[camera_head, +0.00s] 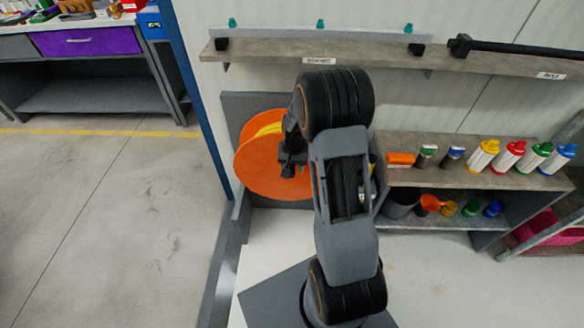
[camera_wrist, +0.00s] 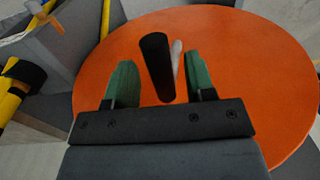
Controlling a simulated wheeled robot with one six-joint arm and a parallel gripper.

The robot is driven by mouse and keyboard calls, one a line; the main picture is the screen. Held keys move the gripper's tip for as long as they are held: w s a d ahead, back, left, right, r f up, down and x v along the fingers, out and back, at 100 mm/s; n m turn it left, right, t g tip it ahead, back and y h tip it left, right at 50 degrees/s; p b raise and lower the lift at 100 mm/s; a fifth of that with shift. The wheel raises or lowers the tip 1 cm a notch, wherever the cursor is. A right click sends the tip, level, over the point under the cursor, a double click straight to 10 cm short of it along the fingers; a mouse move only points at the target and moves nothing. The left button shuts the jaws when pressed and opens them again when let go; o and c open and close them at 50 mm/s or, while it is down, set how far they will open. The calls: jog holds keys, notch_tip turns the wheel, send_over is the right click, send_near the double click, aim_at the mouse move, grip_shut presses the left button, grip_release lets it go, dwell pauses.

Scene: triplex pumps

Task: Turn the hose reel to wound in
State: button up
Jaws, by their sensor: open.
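The hose reel (camera_head: 262,172) has an orange disc and yellow hose behind it, mounted on a grey panel by the wall. My arm hides its right part in the head view. The orange disc (camera_wrist: 235,50) fills most of the wrist view. A black crank handle (camera_wrist: 157,66) stands out from the disc. My gripper (camera_wrist: 155,85) is open, with its two green-padded fingers on either side of the handle. In the head view my gripper (camera_head: 291,166) is in front of the disc. I cannot tell whether either finger touches the handle.
A grey shelf unit (camera_head: 470,184) with several coloured bottles stands right of the reel. A long wall shelf (camera_head: 390,58) runs above. A blue post (camera_head: 194,90) stands to the left. Open floor (camera_head: 100,220) lies further left, before a workbench (camera_head: 95,95).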

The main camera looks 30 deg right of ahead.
jog(key=shift+f, duration=0.15)
grip_shut()
dwell(0.4)
